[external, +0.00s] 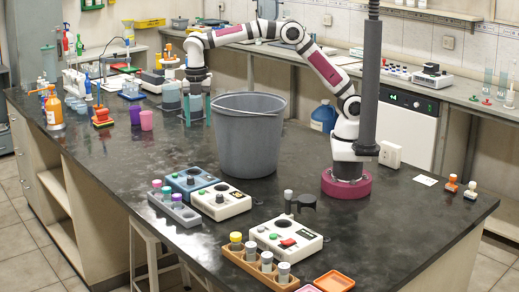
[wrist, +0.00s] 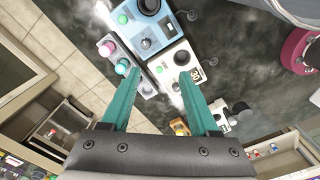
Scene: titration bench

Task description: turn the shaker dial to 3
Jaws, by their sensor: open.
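My gripper (external: 197,115) is open and empty, with two teal fingers pointing down in the external view. In the wrist view the open fingers (wrist: 161,76) spread toward several control boxes, apart from them. A white box with a black dial (external: 220,199) also shows in the wrist view (wrist: 186,66), just beyond the right fingertip. Beside it is a blue box with a black dial (external: 188,180), also in the wrist view (wrist: 140,32). A second white box (external: 300,232) stands nearer the front. I cannot tell which is the shaker, nor read the dial settings.
A large grey bucket (external: 250,140) stands right of my gripper. A grey rack with capped tubes (external: 172,208) lies left of the boxes. A wooden tube rack (external: 258,268) sits at the front edge. A dark post (external: 369,80) rises near my base.

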